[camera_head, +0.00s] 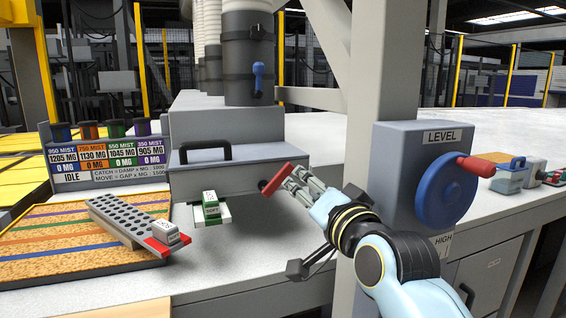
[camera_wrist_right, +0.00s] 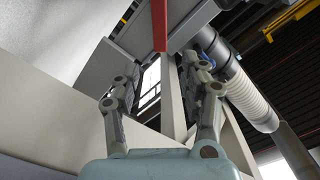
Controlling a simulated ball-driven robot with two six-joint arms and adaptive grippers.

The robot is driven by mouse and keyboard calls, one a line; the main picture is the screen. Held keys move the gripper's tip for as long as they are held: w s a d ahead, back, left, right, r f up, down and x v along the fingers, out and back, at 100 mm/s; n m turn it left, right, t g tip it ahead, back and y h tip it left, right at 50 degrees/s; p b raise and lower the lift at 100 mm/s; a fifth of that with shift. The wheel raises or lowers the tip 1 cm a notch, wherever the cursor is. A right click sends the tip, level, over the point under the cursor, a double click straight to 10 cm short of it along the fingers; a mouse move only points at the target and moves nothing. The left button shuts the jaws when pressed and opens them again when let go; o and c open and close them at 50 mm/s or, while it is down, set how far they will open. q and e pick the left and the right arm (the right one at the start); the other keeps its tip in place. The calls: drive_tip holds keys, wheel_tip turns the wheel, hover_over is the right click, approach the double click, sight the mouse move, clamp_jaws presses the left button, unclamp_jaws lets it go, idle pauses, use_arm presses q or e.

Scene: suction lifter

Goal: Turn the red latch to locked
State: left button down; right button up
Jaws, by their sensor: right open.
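The red latch (camera_head: 276,181) is a short red bar at the right end of the grey box front with the black handle. It slants from lower left to upper right. In the right wrist view a red bar, likely the latch (camera_wrist_right: 159,25), stands at the top centre. My right gripper (camera_head: 294,180) is open, with its fingertips close to the latch on its right side. I cannot tell whether they touch it. In the right wrist view the fingers (camera_wrist_right: 160,68) are spread apart, with nothing held between them. My left gripper is not in view.
A blue wheel with a red knob (camera_head: 450,189) is on the grey LEVEL box, right of a grey post (camera_head: 370,80). A green-and-white block (camera_head: 209,209) sits below the box front. A perforated grey bar (camera_head: 130,218) lies over the striped cork board (camera_head: 60,245). A dark lever (camera_head: 300,268) is below my right arm.

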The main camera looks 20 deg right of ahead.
sight(288, 172)
drive_tip(key=w+p, duration=0.1)
drive_tip(key=w, duration=0.9)
drive_tip(key=shift+w+a, duration=0.1)
drive_tip(key=shift+w, duration=0.15)
drive_tip(key=shift+r, duration=0.1)
drive_tip(key=shift+c, duration=0.2)
clamp_jaws()
